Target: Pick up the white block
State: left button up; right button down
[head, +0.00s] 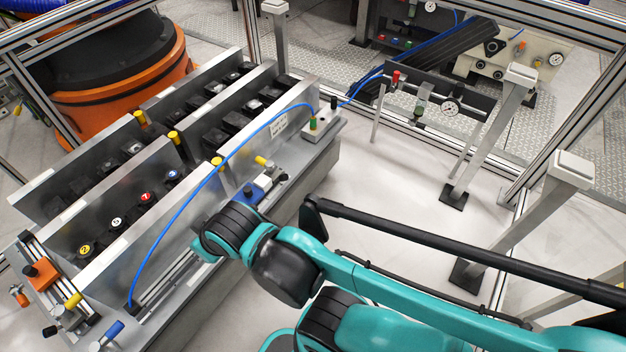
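A dark block with a round white numbered top (116,221) stands in the front channel of the metal rack (128,258). It is the only white-marked one in its row, between a yellow-topped block (84,249) and a red-topped block (146,198). A blue-topped block (172,175) stands further along. My teal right arm reaches in from the right, and its visible end is over the rack's near edge, right of the white-topped block and apart from it. No fingers show on it. My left gripper is not in view.
Metal dividers separate the rows, and other channels hold several dark blocks. A blue hose (168,222) arches over the rack's near side. An orange robot base (125,90) stands behind. Frame posts (494,135) stand at right. Pale floor (385,180) between rack and posts is clear.

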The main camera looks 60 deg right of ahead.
aim_at(263, 182)
jog(key=z, duration=2.05)
jog(key=i+j+z, duration=0.1)
jog(key=j+z, duration=0.6)
jog(key=z, duration=0.15)
jog(key=j+z, duration=0.4)
